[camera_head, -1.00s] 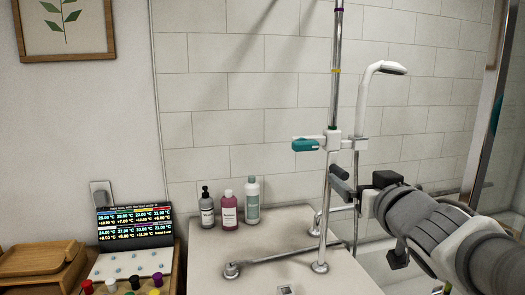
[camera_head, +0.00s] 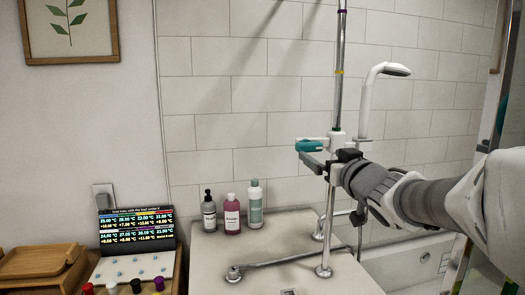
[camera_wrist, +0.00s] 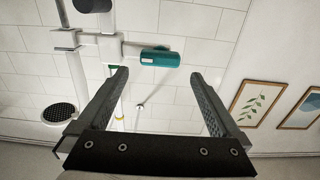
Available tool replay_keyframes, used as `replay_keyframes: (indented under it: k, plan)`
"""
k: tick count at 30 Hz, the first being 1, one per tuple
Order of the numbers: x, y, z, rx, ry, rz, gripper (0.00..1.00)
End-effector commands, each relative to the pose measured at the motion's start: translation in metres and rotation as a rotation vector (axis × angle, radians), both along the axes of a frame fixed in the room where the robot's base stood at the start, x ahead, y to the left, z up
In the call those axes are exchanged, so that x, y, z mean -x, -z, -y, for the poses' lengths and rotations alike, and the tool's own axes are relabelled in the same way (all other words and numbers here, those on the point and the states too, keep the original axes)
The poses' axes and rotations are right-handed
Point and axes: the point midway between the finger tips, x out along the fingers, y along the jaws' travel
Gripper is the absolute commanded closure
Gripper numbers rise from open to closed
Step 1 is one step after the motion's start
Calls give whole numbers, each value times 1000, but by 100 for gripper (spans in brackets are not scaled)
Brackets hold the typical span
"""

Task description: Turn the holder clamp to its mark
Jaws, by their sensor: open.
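The holder clamp (camera_head: 336,145) is a white block on the upright chrome rail (camera_head: 340,95), with a teal lever (camera_head: 309,146) sticking out to the left. In the wrist view the teal lever (camera_wrist: 160,57) lies sideways just beyond my fingertips, and the white clamp body (camera_wrist: 108,47) is up and to its left. My gripper (camera_head: 314,164) is at the clamp, just below the lever; it also shows in the wrist view (camera_wrist: 158,74), open, with nothing between its fingers. The rail carries a yellow band (camera_head: 339,72) and a purple band (camera_head: 342,11). My gripper partly hides the lower clamp.
A white hand shower (camera_head: 388,70) stands right of the rail. Bottles (camera_head: 232,214) stand on the ledge (camera_head: 205,262) near a chrome bar (camera_head: 285,258). A display panel (camera_head: 136,224) stands at left. The wall left of the lever is clear.

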Motion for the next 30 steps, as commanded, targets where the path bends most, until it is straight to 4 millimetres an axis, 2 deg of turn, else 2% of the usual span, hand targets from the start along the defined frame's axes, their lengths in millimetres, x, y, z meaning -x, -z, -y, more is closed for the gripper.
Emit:
replay_keyframes:
  k: [6, 12, 18, 26, 30]
  plan:
    - [-39, 1, -8, -1, -1, -1, 0]
    - [-62, 1, -12, -1, 0, -1, 0]
    - [-71, 0, -15, 0, 0, -1, 0]
    - [-72, 0, -15, 0, 0, -1, 0]
    - [-72, 0, -15, 0, 0, 0, 25]
